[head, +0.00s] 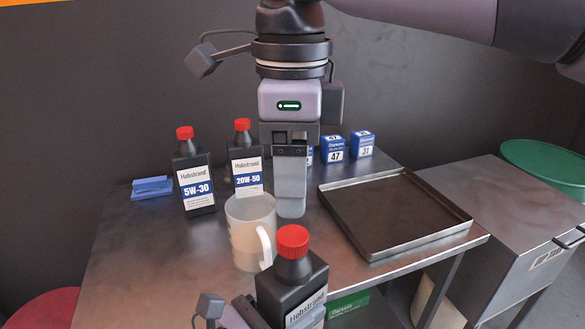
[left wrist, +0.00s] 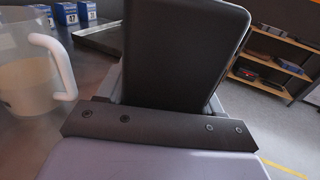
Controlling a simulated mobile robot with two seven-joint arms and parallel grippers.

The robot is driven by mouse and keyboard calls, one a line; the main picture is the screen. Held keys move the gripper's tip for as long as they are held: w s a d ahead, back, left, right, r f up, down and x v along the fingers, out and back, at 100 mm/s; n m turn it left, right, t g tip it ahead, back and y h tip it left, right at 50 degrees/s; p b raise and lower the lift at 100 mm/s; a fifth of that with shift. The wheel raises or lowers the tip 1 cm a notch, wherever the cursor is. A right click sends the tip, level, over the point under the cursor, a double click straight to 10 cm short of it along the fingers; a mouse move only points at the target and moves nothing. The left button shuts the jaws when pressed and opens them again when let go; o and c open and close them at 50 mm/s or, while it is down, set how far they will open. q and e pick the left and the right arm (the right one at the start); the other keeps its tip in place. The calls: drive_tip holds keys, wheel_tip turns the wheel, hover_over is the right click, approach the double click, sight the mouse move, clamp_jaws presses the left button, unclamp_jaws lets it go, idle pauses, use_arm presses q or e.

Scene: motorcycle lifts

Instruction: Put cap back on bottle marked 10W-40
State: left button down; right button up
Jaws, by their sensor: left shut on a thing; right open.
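A black bottle (head: 290,285) stands upright at the bottom of the head view, in front of the table. A red cap (head: 293,241) sits on its neck; whether it is tight I cannot tell. Its label is cut off by the frame edge, so no oil grade is readable. My left gripper (head: 240,316) is shut on this bottle, whose dark body (left wrist: 180,50) fills the middle of the left wrist view. My right gripper (head: 290,190) points down over the table behind the mug, open and apart from the bottle. One finger hides the other.
A translucent mug (head: 248,228) stands close behind the held bottle. Capped bottles marked 5W-30 (head: 193,182) and 20W-50 (head: 246,165) stand at the back left, near a blue folded item (head: 152,188). Blue boxes (head: 362,145) stand behind an empty metal tray (head: 341,219) on the right.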

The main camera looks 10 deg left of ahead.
sight(293, 235)
drive_tip(key=shift+f, duration=3.95)
drive_tip(key=c, duration=1.1)
drive_tip(key=o, duration=1.3)
drive_tip(key=shift+c, duration=0.2)
drive_tip(key=shift+r, duration=0.1)
wheel_tip(293, 235, up, 12)
